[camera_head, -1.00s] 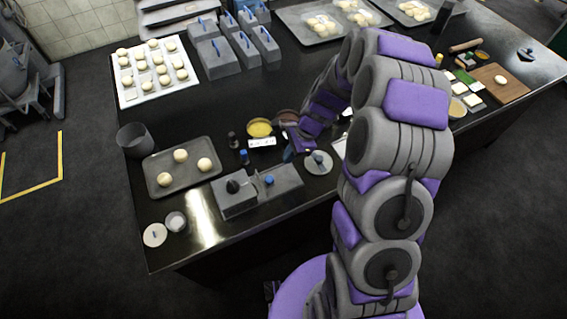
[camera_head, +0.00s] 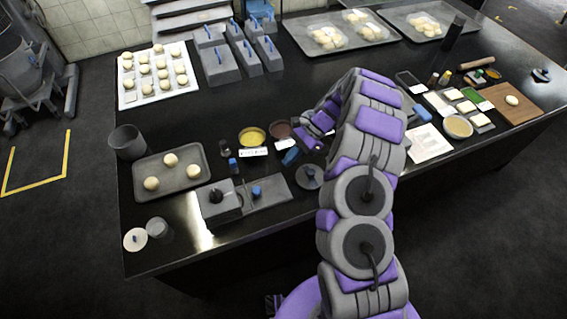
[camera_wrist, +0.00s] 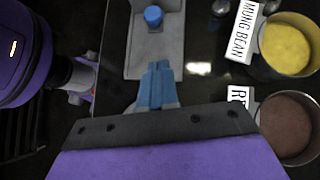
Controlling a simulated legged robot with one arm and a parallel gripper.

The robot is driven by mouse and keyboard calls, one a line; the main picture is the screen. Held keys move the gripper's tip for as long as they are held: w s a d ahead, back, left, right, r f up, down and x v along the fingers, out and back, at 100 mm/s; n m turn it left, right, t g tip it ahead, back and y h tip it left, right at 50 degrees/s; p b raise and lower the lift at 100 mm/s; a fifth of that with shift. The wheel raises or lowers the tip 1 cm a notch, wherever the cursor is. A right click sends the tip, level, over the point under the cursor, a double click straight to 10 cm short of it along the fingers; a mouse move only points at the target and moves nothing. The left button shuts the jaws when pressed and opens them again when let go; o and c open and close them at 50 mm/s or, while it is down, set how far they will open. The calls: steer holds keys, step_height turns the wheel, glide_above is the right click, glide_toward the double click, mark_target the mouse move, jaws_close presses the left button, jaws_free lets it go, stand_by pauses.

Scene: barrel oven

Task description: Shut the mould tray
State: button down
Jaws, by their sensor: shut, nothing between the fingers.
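The mould (camera_head: 220,205) is a grey block with a black knob on top, on the dark counter in the head view. Its flat grey tray (camera_head: 277,191) sticks out to the right, with a blue knob (camera_head: 256,191) on it. In the wrist view the tray (camera_wrist: 138,62) is at the top, with its blue knob (camera_wrist: 153,16). My gripper (camera_wrist: 160,68) has blue fingers held together with nothing between them. In that view the fingertips overlap the near end of the tray; I cannot tell whether they touch. In the head view my gripper (camera_head: 290,156) is beyond and right of the tray.
A round grey lid (camera_head: 309,177) lies right of the tray. Yellow (camera_head: 252,137) and brown (camera_head: 279,130) filling bowls with labels stand behind. A baking tray with dough balls (camera_head: 141,197) is to the left. The counter's front edge is close to the mould.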

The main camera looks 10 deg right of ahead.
mark_target(254, 189)
steer(key=x, duration=0.2)
steer(key=b+x, duration=0.1)
steer(key=x, duration=0.1)
steer(key=d+x, duration=0.1)
steer(key=x, duration=0.2)
steer(key=shift+s+f, duration=0.2)
steer(key=shift+f, duration=0.25)
steer(key=a, duration=0.1)
steer(key=s+a, duration=0.1)
steer(key=a, duration=0.1)
steer(key=a+b, duration=0.1)
steer(key=shift+s+a, duration=0.3)
steer(key=shift+a, duration=0.05)
steer(key=shift+d+r, duration=0.1)
steer(key=shift+d, duration=0.35)
steer(key=a, duration=0.2)
steer(key=s+a, duration=0.1)
steer(key=a, duration=0.1)
steer(key=shift+s+a+r+p, duration=0.1)
steer(key=shift+s+a+p, duration=0.05)
steer(key=shift+p, duration=0.25)
